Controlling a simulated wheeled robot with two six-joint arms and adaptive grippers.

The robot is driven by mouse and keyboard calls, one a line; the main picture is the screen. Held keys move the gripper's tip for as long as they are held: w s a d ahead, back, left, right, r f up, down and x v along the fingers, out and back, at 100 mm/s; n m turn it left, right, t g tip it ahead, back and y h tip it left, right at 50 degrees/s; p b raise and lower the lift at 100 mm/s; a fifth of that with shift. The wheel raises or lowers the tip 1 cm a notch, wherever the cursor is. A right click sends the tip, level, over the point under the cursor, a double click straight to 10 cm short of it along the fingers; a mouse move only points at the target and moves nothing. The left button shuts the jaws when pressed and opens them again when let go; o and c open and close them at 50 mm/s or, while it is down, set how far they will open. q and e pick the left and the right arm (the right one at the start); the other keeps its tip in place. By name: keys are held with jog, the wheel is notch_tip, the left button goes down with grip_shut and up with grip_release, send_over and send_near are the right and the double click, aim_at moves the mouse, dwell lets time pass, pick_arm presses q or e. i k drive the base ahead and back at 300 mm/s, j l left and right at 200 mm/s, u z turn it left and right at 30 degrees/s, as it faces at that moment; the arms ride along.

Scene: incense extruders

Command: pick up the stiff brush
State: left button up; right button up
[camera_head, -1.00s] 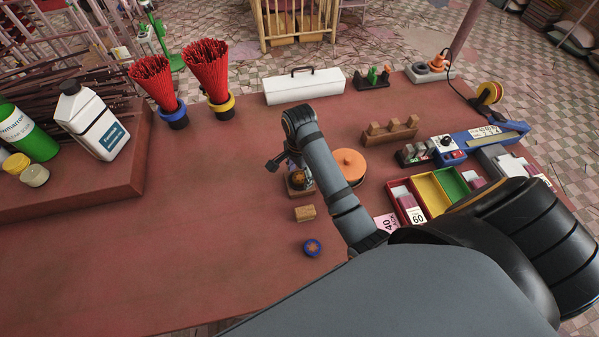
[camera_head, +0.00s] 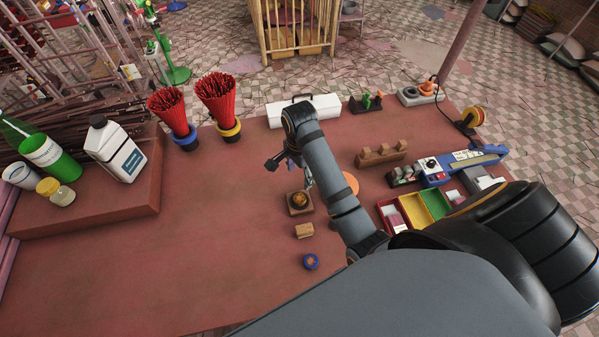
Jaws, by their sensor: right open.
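No object is plainly recognisable as a stiff brush. A small tan block (camera_head: 304,231) on the red-brown table may be it, but it is too small to tell. Above it in the picture is a square wooden holder (camera_head: 293,209) with a round brass-coloured piece in it. Below it is a small blue ring-like piece (camera_head: 311,261) with a brown centre. My right gripper (camera_head: 288,165) is open and small in the view, at the end of my grey arm, just above the wooden holder in the picture. Its far finger is partly hidden. My left gripper is out of view.
My right arm partly covers an orange disc (camera_head: 351,182). Red stick bundles (camera_head: 170,110) and a white box (camera_head: 303,110) stand at the back. Coloured trays (camera_head: 412,210) and a blue device (camera_head: 462,163) are on the right. Bottles stand on a raised ledge (camera_head: 100,217). The left-middle table is clear.

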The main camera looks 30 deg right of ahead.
aim_at(304, 230)
jog(key=k, duration=1.5)
